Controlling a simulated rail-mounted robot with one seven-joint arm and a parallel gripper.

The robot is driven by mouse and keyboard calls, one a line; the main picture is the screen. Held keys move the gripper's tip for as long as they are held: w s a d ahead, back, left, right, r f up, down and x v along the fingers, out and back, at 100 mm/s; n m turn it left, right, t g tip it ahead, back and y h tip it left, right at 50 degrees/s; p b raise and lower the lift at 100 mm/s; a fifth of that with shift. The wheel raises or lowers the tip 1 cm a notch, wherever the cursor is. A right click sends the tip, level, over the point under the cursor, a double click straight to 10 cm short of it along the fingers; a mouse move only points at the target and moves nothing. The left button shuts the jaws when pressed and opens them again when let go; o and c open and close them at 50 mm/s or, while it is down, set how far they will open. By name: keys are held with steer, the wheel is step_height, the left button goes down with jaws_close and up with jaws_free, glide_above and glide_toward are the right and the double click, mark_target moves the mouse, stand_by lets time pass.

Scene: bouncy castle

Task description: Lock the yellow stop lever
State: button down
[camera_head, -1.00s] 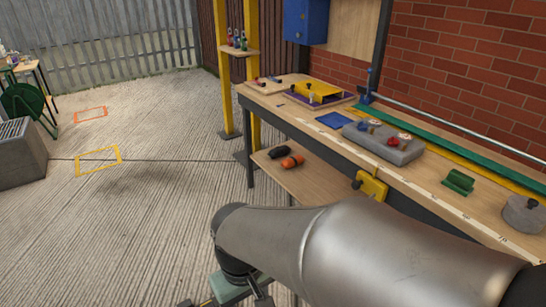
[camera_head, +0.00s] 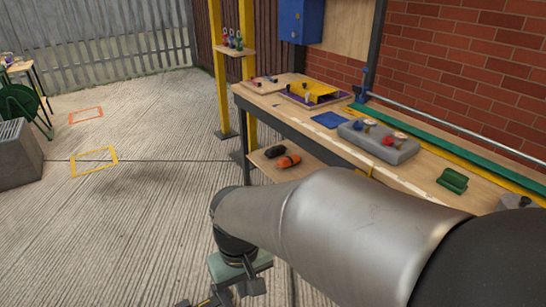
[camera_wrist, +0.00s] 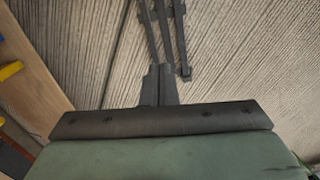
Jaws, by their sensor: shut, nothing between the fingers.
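I cannot single out the yellow stop lever with certainty. My gripper (camera_wrist: 161,70) is shut and empty, pointing over the concrete floor to the right of that board. In the head view it is low in the picture, in front of the bench and partly cut off.
The long workbench (camera_head: 262,113) holds a grey block with knobs (camera_head: 375,146), a green block (camera_head: 453,180) and a purple tray (camera_head: 305,101) with a yellow part. A lower shelf (camera_head: 262,158) holds a dark and an orange item.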

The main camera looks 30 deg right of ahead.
steer(key=w+d+r+m+p, duration=0.3)
steer(key=w+d+m, duration=0.1)
steer(key=w+d, duration=0.4)
steer(key=w+d+r+m+p, duration=0.3)
steer(key=w+d+m, duration=0.25)
steer(key=d, duration=0.45)
steer(key=w+d+m+g+h+p, duration=0.1)
steer(key=d+m+p, duration=0.4)
steer(key=d, duration=2.1)
steer(key=shift+w+d+m+g, duration=0.15)
steer(key=shift+m+g, duration=0.35)
steer(key=shift+m, duration=0.65)
steer(key=p+x, duration=0.2)
steer(key=x, duration=1.2)
steer(key=shift+d, duration=0.15)
steer(key=shift+f, duration=0.1)
